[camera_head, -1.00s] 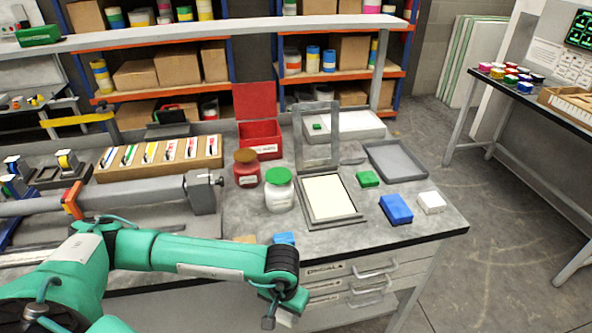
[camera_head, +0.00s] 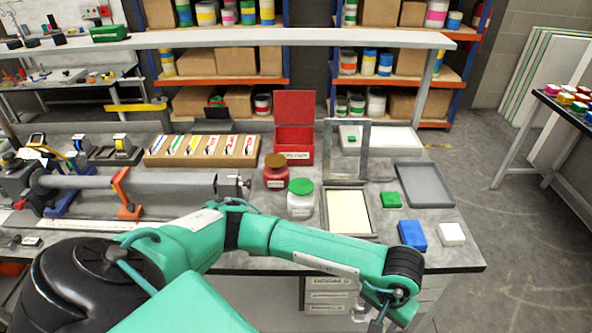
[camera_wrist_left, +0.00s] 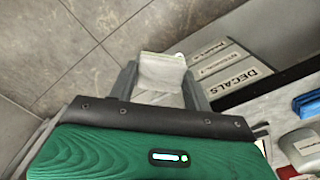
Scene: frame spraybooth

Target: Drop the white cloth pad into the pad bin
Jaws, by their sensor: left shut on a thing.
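My left gripper (camera_head: 384,308) is past the bench's front edge, in front of the drawers. In the left wrist view the left gripper (camera_wrist_left: 160,88) is shut on a white, soft-looking piece (camera_wrist_left: 161,72), which I take as the white cloth pad; grey floor shows behind it. In the head view the pad cannot be made out clearly. A red box (camera_head: 293,154) with its lid raised stands at the back of the bench, well away from the gripper; its label is too small to read, and it may be the pad bin. My right gripper is not in view.
A red jar (camera_head: 276,176), a white jar with green lid (camera_head: 300,203) and a hinged frame (camera_head: 348,218) stand on the bench. A blue block (camera_head: 411,235), a white block (camera_head: 452,234), a green block (camera_head: 390,199) and a grey tray (camera_head: 424,186) lie on the right.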

